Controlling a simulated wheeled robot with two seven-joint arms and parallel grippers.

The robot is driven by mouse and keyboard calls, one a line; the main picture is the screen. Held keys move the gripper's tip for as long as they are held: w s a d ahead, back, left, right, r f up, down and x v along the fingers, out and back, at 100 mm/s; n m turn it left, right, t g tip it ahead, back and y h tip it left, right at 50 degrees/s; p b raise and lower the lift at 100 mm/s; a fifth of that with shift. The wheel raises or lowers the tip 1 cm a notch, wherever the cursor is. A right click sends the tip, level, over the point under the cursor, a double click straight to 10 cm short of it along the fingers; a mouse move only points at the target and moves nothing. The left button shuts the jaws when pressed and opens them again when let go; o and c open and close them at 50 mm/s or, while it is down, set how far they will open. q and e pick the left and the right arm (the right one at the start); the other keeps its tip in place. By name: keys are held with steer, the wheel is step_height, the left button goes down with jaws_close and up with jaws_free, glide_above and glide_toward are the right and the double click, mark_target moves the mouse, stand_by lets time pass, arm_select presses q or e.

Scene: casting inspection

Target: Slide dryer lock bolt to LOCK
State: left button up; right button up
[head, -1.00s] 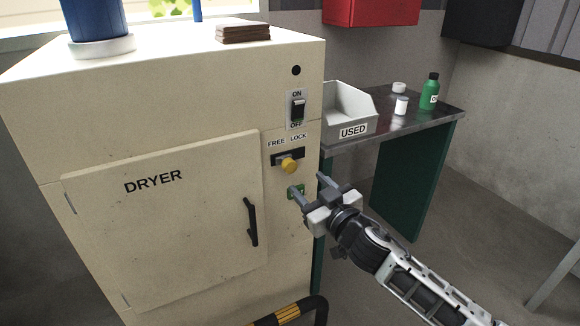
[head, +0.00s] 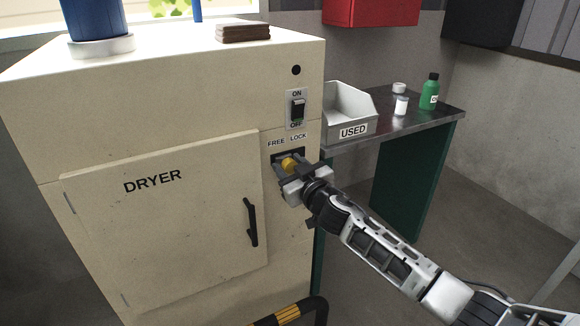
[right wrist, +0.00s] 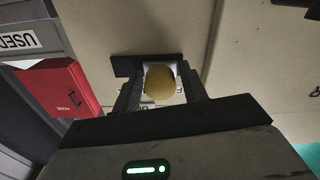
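The dryer's lock bolt has a round yellow knob (head: 289,163) on a dark slide plate below the FREE and LOCK labels (head: 287,140). The knob sits roughly mid-plate, between the two labels. My right gripper (head: 293,166) is at the bolt, with one finger on each side of the knob. In the right wrist view the knob (right wrist: 160,83) lies between the fingers, with a small gap visible beside it, so the gripper looks open around it. Part of the plate is hidden by the gripper. My left gripper is out of view.
The dryer door (head: 165,225) has a black handle (head: 251,222) left of the bolt. An ON/OFF switch (head: 298,108) is above. A USED bin (head: 345,112), a green bottle (head: 430,92) and small white containers stand on the side table (head: 405,125).

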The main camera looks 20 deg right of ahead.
steer(key=c, duration=0.4)
steer(key=d, duration=0.3)
steer(key=shift+w+d, duration=0.2)
steer(key=shift+c, duration=0.3)
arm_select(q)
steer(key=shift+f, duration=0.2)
arm_select(e)
steer(key=shift+d, duration=0.3)
steer(key=o, duration=1.1)
steer(key=shift+d, duration=0.1)
arm_select(q)
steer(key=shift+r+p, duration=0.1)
steer(key=shift+p, duration=0.2)
arm_select(e)
steer(key=s, duration=0.5)
steer(key=s+d, duration=0.1)
steer(key=s, duration=1)
steer(key=shift+d, duration=0.25)
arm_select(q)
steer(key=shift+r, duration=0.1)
arm_select(e)
steer(key=shift+w, duration=0.1)
